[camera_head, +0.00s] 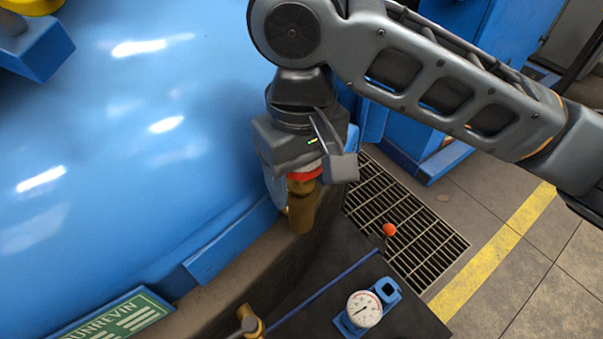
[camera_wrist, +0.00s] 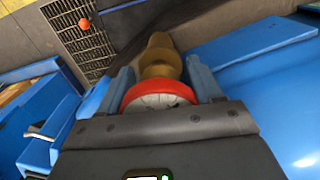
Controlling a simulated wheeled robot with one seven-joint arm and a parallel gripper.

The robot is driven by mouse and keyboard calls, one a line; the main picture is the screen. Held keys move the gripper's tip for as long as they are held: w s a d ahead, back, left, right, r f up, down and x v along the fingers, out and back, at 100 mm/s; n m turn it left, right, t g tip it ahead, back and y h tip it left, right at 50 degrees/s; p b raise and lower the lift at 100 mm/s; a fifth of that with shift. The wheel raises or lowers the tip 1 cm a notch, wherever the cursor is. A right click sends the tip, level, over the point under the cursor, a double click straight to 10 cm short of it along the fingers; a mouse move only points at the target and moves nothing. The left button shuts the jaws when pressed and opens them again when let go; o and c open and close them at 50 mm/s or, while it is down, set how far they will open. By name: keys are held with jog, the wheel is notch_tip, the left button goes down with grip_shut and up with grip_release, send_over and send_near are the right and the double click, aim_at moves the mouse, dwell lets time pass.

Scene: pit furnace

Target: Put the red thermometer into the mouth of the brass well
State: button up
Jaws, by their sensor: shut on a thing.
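The red thermometer (camera_head: 306,174) shows as a red rim under my gripper (camera_head: 305,172). In the wrist view its red-rimmed, pale round head (camera_wrist: 158,94) sits between the two blue-grey fingers of my gripper (camera_wrist: 162,88), which are shut on it. The brass well (camera_head: 303,208) stands directly below the thermometer against the blue vessel; in the wrist view the stepped brass body (camera_wrist: 160,58) lies just beyond the red rim. The thermometer's stem and the well's mouth are hidden, so I cannot tell whether the stem is inside or the head touches the brass.
A white-dial gauge on a blue mount (camera_head: 363,309) lies on the dark surface at the front. A brass fitting (camera_head: 250,322) is left of it. An orange ball (camera_head: 389,230) shows over the floor grate (camera_head: 430,245). The large blue vessel (camera_head: 120,120) fills the left.

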jog(key=shift+f, duration=0.5)
jog(key=o, duration=1.1)
jog(key=shift+o, duration=0.2)
notch_tip(320, 180, up, 7)
jog(key=shift+w+f+p, duration=0.1)
jog(key=shift+p, duration=0.2)
jog(key=shift+d+r, duration=0.1)
jog(key=shift+r, duration=0.4)
